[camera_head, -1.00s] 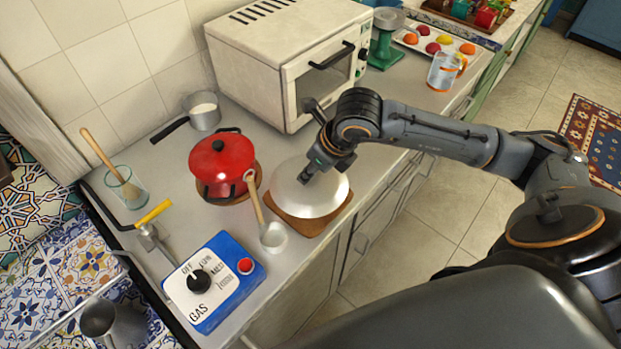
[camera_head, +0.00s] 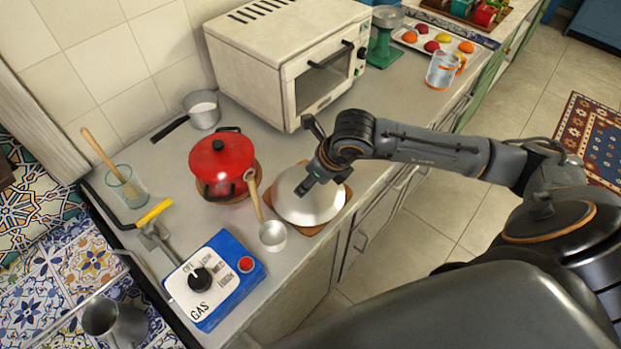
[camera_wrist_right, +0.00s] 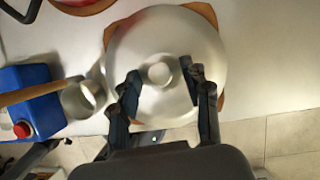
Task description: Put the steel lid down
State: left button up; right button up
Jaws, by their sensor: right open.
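The steel lid (camera_head: 308,205) rests on a brown wooden board (camera_head: 343,208) near the counter's front edge. In the right wrist view the steel lid (camera_wrist_right: 150,45) lies flat, with its round knob (camera_wrist_right: 159,75) facing up and the board's corners (camera_wrist_right: 207,14) showing around it. My right gripper (camera_head: 305,186) is above the lid. In the wrist view the right gripper (camera_wrist_right: 160,82) is open, with one finger on each side of the knob. I cannot tell whether the fingers touch it. My left gripper is not in view.
A red pot (camera_head: 221,163) stands left of the lid. A ladle (camera_head: 271,236) with a wooden handle lies beside the board. A blue gas control box (camera_head: 214,281) is at front left. A white oven (camera_head: 290,60) stands behind.

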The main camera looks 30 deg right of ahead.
jog(key=b+v, duration=0.1)
jog(key=v, duration=1.1)
jog(key=shift+b, duration=0.35)
jog(key=shift+r, duration=0.1)
